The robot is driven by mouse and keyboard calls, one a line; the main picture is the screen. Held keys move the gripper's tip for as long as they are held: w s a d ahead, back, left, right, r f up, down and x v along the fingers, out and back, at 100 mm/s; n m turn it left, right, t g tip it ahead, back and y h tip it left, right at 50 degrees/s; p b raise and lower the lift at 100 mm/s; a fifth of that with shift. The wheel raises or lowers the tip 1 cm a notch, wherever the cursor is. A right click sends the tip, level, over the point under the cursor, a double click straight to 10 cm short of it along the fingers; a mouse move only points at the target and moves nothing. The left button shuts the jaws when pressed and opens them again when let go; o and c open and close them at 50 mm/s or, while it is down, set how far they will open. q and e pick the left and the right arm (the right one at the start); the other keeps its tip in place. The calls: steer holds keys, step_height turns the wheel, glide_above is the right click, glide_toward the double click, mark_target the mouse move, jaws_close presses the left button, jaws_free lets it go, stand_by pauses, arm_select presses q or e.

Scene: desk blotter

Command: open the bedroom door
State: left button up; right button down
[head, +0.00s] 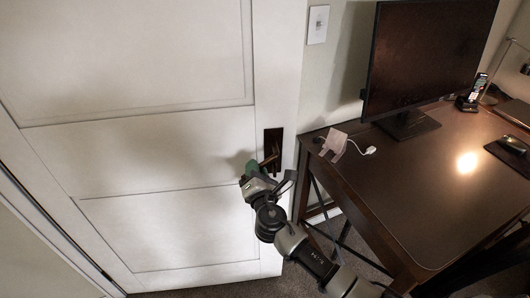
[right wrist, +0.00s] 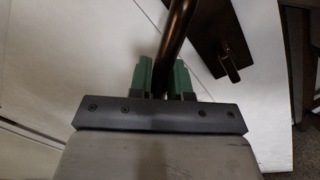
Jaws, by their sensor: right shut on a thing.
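The white panelled door (head: 150,150) fills the left half of the head view. A dark bronze handle plate (head: 273,142) is near its right edge, with a lever standing off it. My right gripper (head: 254,170), with green fingers, is at the lever. In the right wrist view the green fingers (right wrist: 166,78) are on both sides of the bronze lever bar (right wrist: 181,30), shut on it. The plate (right wrist: 210,35), with a small knob, shows behind. I cannot tell whether the door stands slightly ajar. My left gripper is not in view.
A dark desk (head: 430,185) stands right of the door, close to my right arm. It bears a monitor (head: 428,50), a phone (head: 472,94) and a white plug-like item (head: 334,144). A light switch (head: 318,24) is on the wall. Dark carpet (head: 215,288) shows below the door.

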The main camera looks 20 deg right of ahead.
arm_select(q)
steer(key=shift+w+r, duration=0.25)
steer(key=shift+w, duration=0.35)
arm_select(e)
steer(key=s+a+m+h, duration=0.2)
steer(key=s+a+h, duration=0.1)
steer(key=s, duration=0.9)
steer(key=shift+a+h, duration=0.3)
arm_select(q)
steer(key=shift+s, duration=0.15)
arm_select(e)
steer(key=c, duration=1.1)
jaws_free()
arm_select(q)
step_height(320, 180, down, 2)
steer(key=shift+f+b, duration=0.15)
steer(key=shift+b, duration=0.85)
arm_select(e)
steer(key=v, duration=1.1)
steer(key=shift+r, duration=0.3)
steer(key=shift+w, duration=0.1)
steer(key=shift+c, duration=0.2)
